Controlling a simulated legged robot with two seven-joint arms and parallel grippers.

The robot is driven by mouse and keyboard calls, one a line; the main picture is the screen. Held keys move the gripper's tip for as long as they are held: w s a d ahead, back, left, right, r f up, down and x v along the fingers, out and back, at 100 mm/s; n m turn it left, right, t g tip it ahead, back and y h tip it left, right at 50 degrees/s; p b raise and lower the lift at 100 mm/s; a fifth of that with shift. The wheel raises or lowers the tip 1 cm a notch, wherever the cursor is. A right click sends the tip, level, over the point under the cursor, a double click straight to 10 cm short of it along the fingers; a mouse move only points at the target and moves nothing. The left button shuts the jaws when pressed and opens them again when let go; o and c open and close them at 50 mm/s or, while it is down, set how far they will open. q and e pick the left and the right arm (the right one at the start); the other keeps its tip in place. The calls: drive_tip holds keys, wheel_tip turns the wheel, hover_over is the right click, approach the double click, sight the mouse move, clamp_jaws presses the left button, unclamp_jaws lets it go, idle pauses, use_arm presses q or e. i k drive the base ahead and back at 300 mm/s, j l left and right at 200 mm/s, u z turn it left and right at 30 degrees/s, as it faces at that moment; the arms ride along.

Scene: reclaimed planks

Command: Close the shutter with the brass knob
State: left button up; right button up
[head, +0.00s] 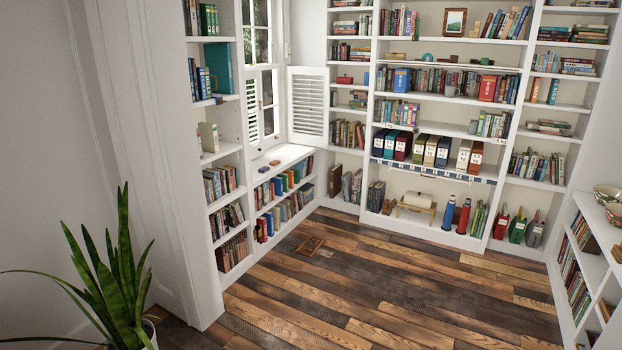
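A white louvred shutter (307,105) stands swung open to the right of the window (268,88), in the corner beside the tall shelves. A second louvred panel (252,110) shows at the window's left side, partly hidden by the bookcase edge. The brass knob is too small to make out on either panel. Neither of my grippers is in view.
A low bookcase (285,155) with a white top runs under the window. A potted plant (115,285) stands at the front left.

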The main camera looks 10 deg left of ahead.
sight(308, 139)
drive_tip(key=i+u, duration=0.1)
drive_tip(key=i, duration=2.7)
